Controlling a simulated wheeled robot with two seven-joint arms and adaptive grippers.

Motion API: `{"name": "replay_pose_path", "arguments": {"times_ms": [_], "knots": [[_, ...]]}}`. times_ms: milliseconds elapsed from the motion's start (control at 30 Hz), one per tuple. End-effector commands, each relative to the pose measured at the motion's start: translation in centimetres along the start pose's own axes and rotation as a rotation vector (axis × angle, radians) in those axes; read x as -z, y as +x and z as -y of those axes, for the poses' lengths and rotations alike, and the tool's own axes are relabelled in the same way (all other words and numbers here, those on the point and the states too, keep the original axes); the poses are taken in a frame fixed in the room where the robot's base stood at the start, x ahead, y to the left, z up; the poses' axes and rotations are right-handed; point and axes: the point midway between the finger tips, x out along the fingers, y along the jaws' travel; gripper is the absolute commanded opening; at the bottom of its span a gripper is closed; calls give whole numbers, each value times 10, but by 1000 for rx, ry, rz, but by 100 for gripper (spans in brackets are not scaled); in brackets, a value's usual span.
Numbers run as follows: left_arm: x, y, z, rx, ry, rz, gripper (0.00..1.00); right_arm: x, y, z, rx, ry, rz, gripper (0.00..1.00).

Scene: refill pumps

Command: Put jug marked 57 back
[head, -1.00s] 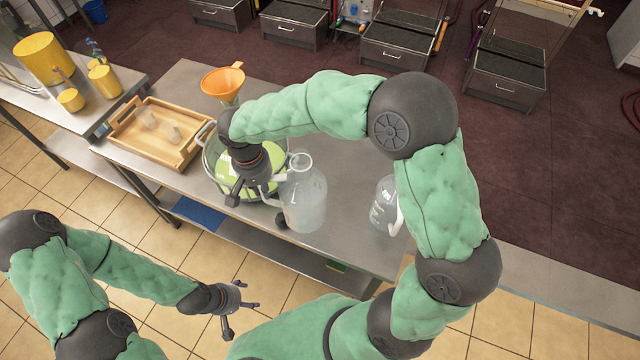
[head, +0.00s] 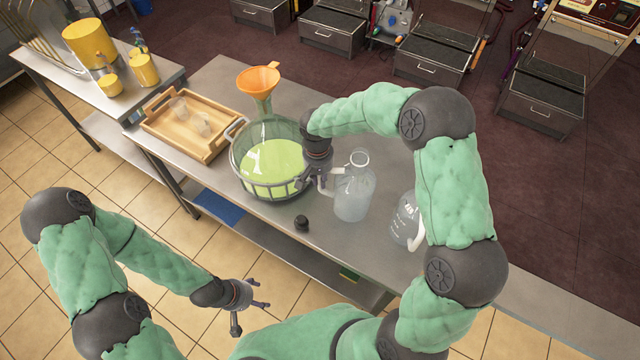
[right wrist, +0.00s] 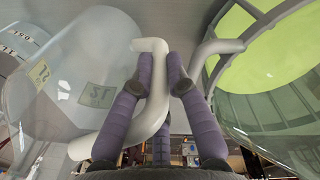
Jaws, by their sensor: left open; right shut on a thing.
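A clear jug (head: 352,196) with cloudy liquid and a white handle is at my right gripper, just right of the big pot. My right gripper (head: 326,181) is shut on its handle (right wrist: 155,85). In the right wrist view the jug (right wrist: 75,60) fills the left side, upright in the head view. It bears two small number tags, turned and too unclear to read surely. I cannot tell whether its base touches the table. A second clear jug (head: 406,222) with a white handle stands to the right, partly behind my arm. My left gripper (head: 243,302) is open and empty, off the table's front.
The glass pot (head: 240,165) of green liquid stands left of the held jug, an orange funnel (head: 258,80) behind it. A black stopper (head: 302,223) lies near the front edge. A wooden tray (head: 160,150) is further left. Steel table (head: 300,250) is bare between the jugs' front and edge.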

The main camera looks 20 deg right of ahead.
Motion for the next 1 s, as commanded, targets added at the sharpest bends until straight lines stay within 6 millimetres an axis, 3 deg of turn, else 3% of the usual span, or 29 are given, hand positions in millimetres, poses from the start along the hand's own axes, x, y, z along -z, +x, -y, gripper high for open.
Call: {"name": "replay_pose_path", "arguments": {"times_ms": [200,567,600,667,1000], "knots": [[0,2,1,0,0,0,67,0,29,1,0,1,1,0],[0,6,2,0,0,0,67,0,33,2,0,0,0,0],[0,5,2,0,0,0,67,-1,32,2,0,0,0,25],[0,5,2,0,0,0,67,-1,32,2,0,0,0,40],[0,4,1,0,0,0,67,-1,31,2,0,0,1,40]]}}
